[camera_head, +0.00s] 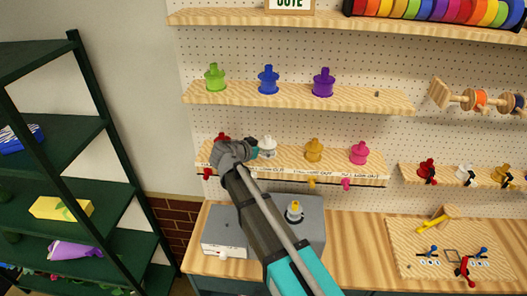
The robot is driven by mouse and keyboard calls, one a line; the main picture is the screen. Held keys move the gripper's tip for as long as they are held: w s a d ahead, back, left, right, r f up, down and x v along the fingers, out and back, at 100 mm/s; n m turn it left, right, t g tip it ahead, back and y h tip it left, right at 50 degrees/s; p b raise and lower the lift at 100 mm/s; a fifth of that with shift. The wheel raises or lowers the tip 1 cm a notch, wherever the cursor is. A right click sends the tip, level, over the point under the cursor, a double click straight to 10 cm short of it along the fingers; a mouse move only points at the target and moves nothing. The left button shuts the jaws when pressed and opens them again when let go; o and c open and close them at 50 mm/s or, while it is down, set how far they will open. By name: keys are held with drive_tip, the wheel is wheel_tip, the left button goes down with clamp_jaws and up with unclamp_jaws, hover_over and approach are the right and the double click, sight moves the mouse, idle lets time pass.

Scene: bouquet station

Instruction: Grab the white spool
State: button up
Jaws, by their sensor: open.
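The white spool (267,148) stands upright on the lower left shelf, between a mostly hidden red spool (222,138) and an orange-yellow spool (314,150). My gripper (253,148) is at the front of this shelf, just left of the white spool. It is open. My arm and wrist hide part of the shelf and most of the red spool. I cannot tell whether the fingers touch the white spool.
A pink spool (359,153) stands farther right on the same shelf. Green (215,78), blue (268,80) and purple (323,82) spools stand on the shelf above. A grey machine (312,232) sits on the bench below. Dark green shelving (75,135) is at left.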

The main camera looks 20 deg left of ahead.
sight(268, 137)
drive_tip(key=shift+x, duration=1.05)
drive_tip(key=c, duration=0.8)
drive_tip(key=shift+r, duration=0.15)
wheel_tip(268, 137, up, 10)
drive_tip(key=p, duration=0.9)
drive_tip(key=shift+p, duration=0.3)
